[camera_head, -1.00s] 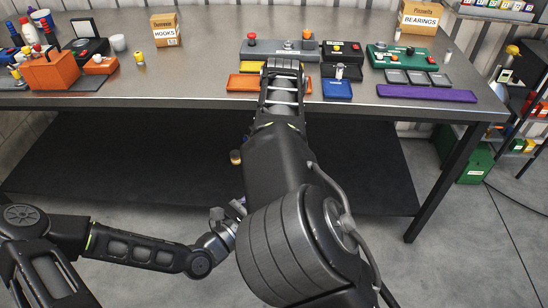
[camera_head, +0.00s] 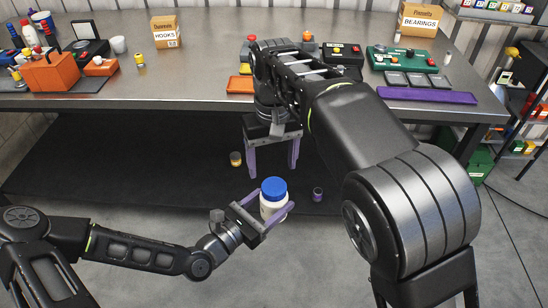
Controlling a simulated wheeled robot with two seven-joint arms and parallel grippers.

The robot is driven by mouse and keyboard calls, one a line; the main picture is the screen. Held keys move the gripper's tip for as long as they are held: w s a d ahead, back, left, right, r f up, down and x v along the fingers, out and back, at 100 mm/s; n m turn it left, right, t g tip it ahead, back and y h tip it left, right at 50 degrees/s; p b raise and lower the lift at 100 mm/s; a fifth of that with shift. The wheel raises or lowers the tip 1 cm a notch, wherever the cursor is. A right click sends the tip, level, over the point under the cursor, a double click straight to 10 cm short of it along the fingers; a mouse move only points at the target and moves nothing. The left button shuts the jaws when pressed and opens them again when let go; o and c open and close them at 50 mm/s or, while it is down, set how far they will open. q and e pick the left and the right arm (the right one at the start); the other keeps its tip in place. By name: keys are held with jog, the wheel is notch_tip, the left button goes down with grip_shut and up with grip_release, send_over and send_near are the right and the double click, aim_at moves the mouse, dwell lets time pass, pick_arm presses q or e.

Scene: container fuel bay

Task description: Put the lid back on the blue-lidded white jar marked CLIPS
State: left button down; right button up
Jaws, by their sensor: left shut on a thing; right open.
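A white jar (camera_head: 270,210) with a blue lid (camera_head: 273,188) is held upright in front of the table. The lid sits on top of the jar; I cannot tell whether it is fully seated. No CLIPS marking is readable. My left gripper (camera_head: 276,203) is shut on the jar's white body, one purple finger on each side. My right gripper (camera_head: 271,168) is open and empty, its purple fingers pointing down. In the picture it is just above the lid and apart from it.
The metal table (camera_head: 205,75) carries a HOOKS box (camera_head: 164,32), a BEARINGS box (camera_head: 420,19), an orange toolbox (camera_head: 50,70) and a purple strip (camera_head: 427,96). A yellow-topped container (camera_head: 235,158) and a small purple container (camera_head: 318,194) are lower down, over the dark surface below the table.

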aim_at(274, 186)
jog(key=n, duration=0.2)
jog(key=r+n, duration=0.1)
jog(key=n, duration=0.1)
jog(key=shift+w+d+n, duration=0.1)
jog(key=shift+d+n, duration=0.05)
jog(key=shift+n, duration=0.15)
jog(key=shift+f, duration=0.2)
jog(key=shift+f, duration=3.9)
jog(key=c, duration=1.5)
jog(key=shift+o, duration=0.2)
jog(key=shift+m, duration=1.1)
jog(key=o, duration=1.6)
